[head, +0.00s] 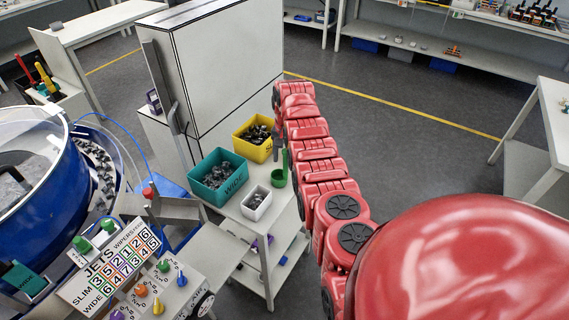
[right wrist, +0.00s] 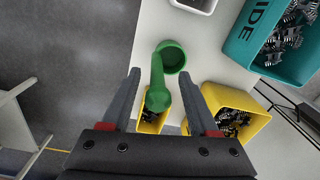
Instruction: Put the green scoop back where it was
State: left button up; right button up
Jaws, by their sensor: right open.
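The green scoop (head: 279,178) stands on the small cart's top (head: 240,210), beside the white bin, its handle pointing up. In the right wrist view the scoop's round cup (right wrist: 172,57) is beyond my fingertips and its handle rises towards the camera. My right gripper (right wrist: 161,76) is open, with one finger on each side of the handle; the fingers look apart from it. In the head view my red right arm covers the area beside the scoop, and the fingers are not clear there. My left gripper is not in view.
A tall white cabinet (head: 230,70) stands behind. A blue feeder bowl (head: 45,185) and control panel are at left.

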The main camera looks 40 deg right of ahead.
jog(key=r, duration=0.3)
jog(key=r+b, duration=0.1)
jog(key=r, duration=0.2)
jog(key=r+b, duration=0.1)
jog(key=r, duration=0.2)
jog(key=shift+s+r, duration=0.25)
jog(key=shift+r, duration=0.1)
jog(key=shift+f, duration=0.1)
